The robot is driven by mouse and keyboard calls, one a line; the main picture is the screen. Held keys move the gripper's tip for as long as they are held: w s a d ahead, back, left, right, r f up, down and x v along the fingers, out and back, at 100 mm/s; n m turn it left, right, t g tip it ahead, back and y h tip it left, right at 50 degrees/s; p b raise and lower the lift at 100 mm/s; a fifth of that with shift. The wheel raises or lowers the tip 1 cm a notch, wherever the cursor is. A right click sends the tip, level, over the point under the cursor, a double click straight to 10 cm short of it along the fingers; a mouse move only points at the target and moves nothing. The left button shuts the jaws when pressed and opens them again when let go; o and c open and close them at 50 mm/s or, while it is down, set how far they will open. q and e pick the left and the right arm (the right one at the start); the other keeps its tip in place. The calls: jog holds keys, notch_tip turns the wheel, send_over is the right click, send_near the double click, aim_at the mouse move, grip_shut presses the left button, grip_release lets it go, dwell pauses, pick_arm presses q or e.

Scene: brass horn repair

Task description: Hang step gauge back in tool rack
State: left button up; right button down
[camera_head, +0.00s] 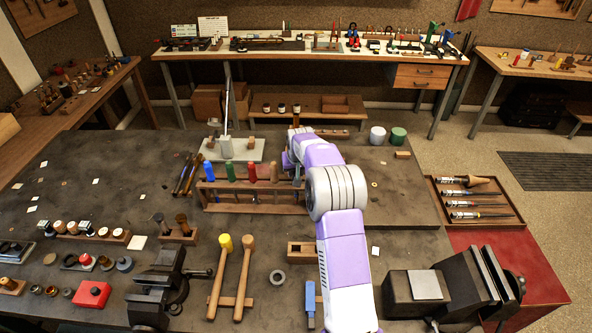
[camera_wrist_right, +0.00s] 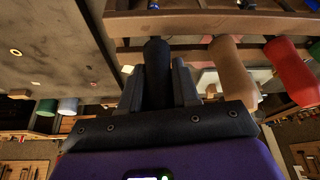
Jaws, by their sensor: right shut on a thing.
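The wooden tool rack (camera_head: 255,208) stands mid-table, with blue, green, red and tan handles upright along its top bar. My right arm reaches over the table to the rack's right end. In the right wrist view, my right gripper (camera_wrist_right: 158,82) is shut on a dark handle (camera_wrist_right: 156,60), which I take to be the step gauge. The handle lines up with the rack bar (camera_wrist_right: 215,22), beside the tan handle (camera_wrist_right: 232,68). A small metal bit shows past the bar. I cannot tell whether the gauge is fully seated. My left gripper is not in view.
A grey plate with posts (camera_head: 240,150) lies behind the rack. Two mallets (camera_head: 236,275) and a small wooden box (camera_head: 302,252) are in front. Vises stand at the front left (camera_head: 160,290) and front right (camera_head: 465,280). The table right of the rack is mostly clear.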

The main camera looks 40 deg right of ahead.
jog(key=c, duration=0.8)
grip_release()
jog(key=shift+o, duration=0.2)
jog(key=shift+f, duration=0.1)
jog(key=v, duration=0.7)
jog(key=shift+r, duration=0.3)
jog(key=shift+s, duration=0.1)
